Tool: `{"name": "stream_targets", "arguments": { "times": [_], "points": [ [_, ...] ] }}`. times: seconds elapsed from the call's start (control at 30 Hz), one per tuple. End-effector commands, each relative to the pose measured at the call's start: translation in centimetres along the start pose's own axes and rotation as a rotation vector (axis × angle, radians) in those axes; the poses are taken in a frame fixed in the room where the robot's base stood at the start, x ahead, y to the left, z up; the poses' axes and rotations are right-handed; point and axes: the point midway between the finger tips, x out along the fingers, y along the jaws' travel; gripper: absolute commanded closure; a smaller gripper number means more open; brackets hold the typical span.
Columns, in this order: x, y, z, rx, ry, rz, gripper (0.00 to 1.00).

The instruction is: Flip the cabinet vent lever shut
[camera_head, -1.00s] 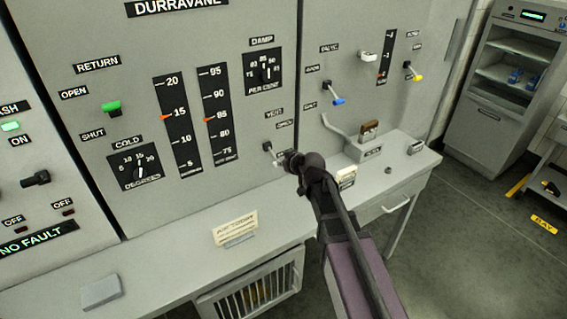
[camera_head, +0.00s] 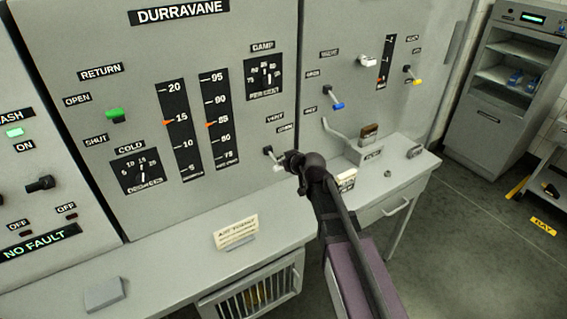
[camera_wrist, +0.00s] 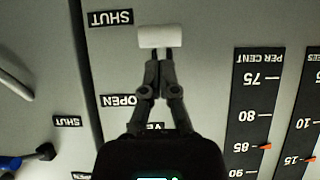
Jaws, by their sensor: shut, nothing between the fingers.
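The vent lever on the grey cabinet front has a dark pivot and a white handle (camera_head: 280,167). It tilts down and outward. In the wrist view, which is upside down, the white handle (camera_wrist: 160,37) lies beside the SHUT label (camera_wrist: 110,18), away from the OPEN label (camera_wrist: 118,100). My gripper (camera_head: 284,161) is at the lever, with its fingers shut and empty. In the wrist view its fingertips (camera_wrist: 155,64) are just short of the handle; I cannot tell whether they touch it. My gripper hides part of the panel around the lever in the head view.
A blue-tipped lever (camera_head: 337,105) and a yellow-tipped lever (camera_head: 414,80) are to the right. A green-tipped lever (camera_head: 117,115) is on the left. A ledge with a small sign (camera_head: 236,230) runs below the panel. Open floor lies to the right.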

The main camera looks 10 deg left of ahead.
Motion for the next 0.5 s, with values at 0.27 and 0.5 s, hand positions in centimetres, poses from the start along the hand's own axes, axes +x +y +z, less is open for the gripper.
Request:
{"name": "stream_targets", "arguments": {
  "times": [0.27,0.5],
  "points": [
    [-0.07,-0.02,-0.07,0.0,0.0,0.0,1.0],
    [-0.79,0.04,-0.7,0.0,0.0,0.0,1.0]
  ]
}}
